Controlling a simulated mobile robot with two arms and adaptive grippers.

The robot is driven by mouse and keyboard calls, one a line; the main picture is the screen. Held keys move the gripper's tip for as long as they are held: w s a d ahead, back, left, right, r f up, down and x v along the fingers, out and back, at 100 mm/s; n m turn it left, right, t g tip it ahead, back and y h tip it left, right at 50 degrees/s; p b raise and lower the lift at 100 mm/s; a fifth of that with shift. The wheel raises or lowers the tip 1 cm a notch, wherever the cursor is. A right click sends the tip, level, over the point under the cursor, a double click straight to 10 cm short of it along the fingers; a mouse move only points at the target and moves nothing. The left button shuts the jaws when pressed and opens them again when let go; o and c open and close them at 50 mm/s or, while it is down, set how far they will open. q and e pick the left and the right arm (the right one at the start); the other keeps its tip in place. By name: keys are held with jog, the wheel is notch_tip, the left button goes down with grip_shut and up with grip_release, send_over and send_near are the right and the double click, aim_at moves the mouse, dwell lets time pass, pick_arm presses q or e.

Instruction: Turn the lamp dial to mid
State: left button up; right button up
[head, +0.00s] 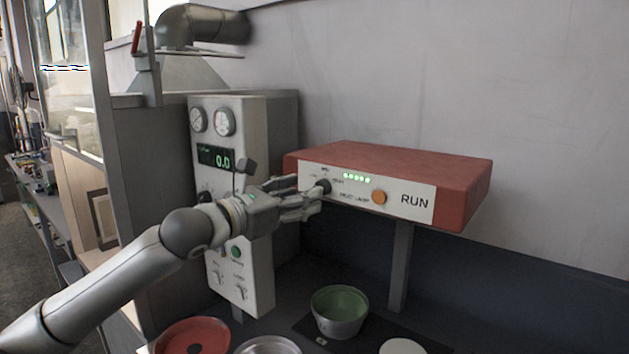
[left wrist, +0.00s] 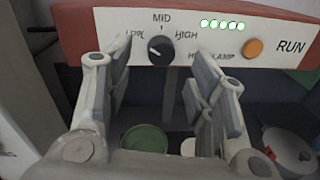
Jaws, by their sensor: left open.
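The lamp dial (left wrist: 160,48) is a round black knob on the white front panel of a red-topped lamp box. LOW, MID and HIGH are printed around it, with MID straight above; I cannot tell for sure where its pointer mark points. In the head view the dial (head: 324,187) is right at my left gripper's fingertips. My left gripper (head: 312,196) is open and empty. In the left wrist view its fingers (left wrist: 158,66) stand on either side of the dial, a little below it, with gaps on both sides. My right gripper is not in view.
The lamp box (head: 400,165) has green lights, an orange button (head: 379,197) and the word RUN. A grey panel (head: 240,270) with gauges and switches stands left. Below are a green bowl (head: 340,312), a red pan (head: 193,337) and other round dishes.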

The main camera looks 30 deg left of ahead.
pick_arm(q)
jog(key=shift+w+d+p, duration=0.2)
jog(key=shift+w+p, duration=0.7)
jog(key=shift+w, duration=0.25)
jog(key=shift+w+d+p, duration=0.2)
jog(key=shift+w+p, duration=0.65)
jog(key=shift+w, duration=0.25)
